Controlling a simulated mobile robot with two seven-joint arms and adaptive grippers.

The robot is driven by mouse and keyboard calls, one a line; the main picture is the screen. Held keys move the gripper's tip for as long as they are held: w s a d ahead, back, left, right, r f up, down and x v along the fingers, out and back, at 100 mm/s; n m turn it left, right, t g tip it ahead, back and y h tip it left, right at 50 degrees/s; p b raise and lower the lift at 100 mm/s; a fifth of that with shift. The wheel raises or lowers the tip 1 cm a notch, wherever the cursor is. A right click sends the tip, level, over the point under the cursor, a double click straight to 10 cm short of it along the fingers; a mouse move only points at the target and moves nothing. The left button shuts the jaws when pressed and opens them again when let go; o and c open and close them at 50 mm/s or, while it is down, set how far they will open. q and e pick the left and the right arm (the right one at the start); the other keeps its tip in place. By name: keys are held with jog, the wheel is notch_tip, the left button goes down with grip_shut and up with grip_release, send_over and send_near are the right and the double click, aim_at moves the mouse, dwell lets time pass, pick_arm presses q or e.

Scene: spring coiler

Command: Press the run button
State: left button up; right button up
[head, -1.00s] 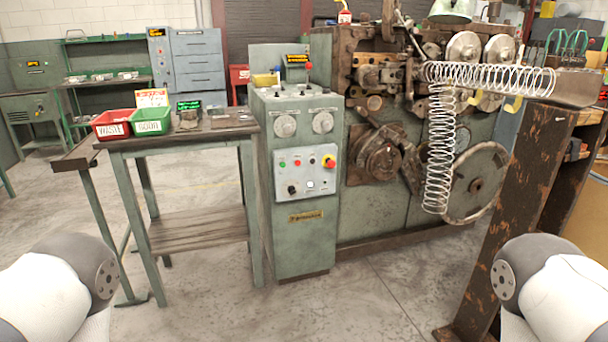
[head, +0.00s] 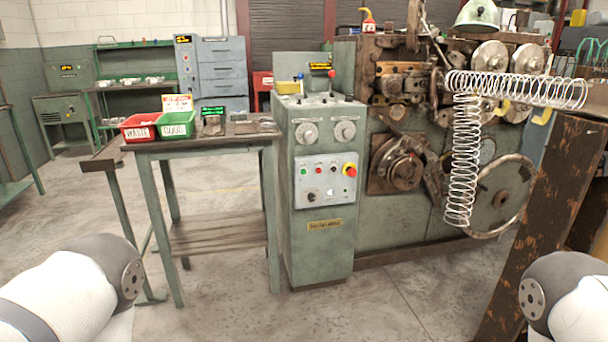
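The control panel (head: 325,206) is a pale plate on the front of the green machine cabinet (head: 322,250). Below sit a black knob (head: 312,197) and a small white square button (head: 330,193). Labels are too small to read, so I cannot tell which is the run button. Only rounded arm links of mine show at the lower left and lower right. Both grippers are out of view, and nothing touches the panel.
A table (head: 210,146) left of the cabinet carries a red bin (head: 138,135) and a green bin (head: 177,132). The coiling machine with a wire spring (head: 465,160) stands right of the cabinet. A rusty post (head: 535,220) stands further right. The floor before the cabinet is clear.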

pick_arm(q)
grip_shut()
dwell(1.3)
